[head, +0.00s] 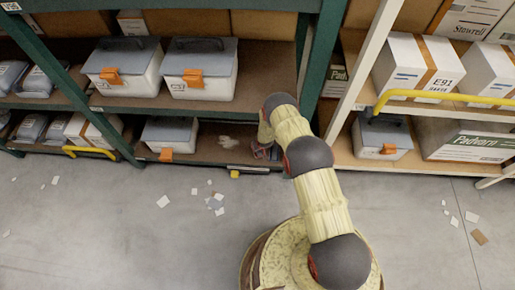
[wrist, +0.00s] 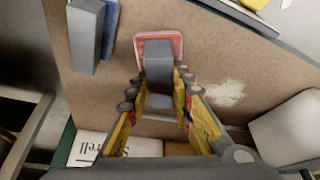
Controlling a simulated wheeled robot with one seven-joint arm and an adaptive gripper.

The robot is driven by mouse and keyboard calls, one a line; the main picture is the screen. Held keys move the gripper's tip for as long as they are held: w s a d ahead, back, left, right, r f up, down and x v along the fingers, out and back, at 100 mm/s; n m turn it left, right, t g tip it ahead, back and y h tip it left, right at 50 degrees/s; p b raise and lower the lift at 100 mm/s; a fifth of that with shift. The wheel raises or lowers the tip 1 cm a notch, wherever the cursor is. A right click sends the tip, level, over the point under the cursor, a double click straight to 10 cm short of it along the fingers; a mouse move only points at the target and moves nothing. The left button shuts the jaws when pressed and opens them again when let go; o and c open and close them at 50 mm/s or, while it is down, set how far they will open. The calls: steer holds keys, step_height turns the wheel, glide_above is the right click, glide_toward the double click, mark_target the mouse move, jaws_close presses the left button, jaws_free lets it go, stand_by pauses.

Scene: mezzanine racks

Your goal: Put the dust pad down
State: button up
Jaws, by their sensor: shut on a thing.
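My gripper (wrist: 160,90) is shut on the grey block-shaped handle of the dust pad (wrist: 159,75), whose base is red with a pale rim. The pad is over the brown shelf board (wrist: 222,52); I cannot tell whether its base touches the board. In the head view my arm reaches into the lower shelf, and my gripper and the pad are mostly hidden there. A pale dusty patch (wrist: 224,94) lies on the board to the right of my gripper in the wrist view, and also shows in the head view (head: 228,142).
A second pad with a grey handle and blue base (wrist: 88,32) is left of the held one. A grey-lidded bin (head: 170,134) stands left on the same shelf. A green upright (head: 318,70) is close to my arm. Paper scraps (head: 214,203) litter the floor.

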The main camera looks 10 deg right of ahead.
step_height(320, 180, down, 3)
steer(key=shift+s+b, duration=0.1)
steer(key=shift+b, duration=0.35)
steer(key=shift+r, duration=0.1)
steer(key=o, duration=1)
steer(key=shift+f, duration=0.2)
steer(key=p+v, duration=0.5)
steer(key=v, duration=0.7)
steer(key=shift+r, duration=0.25)
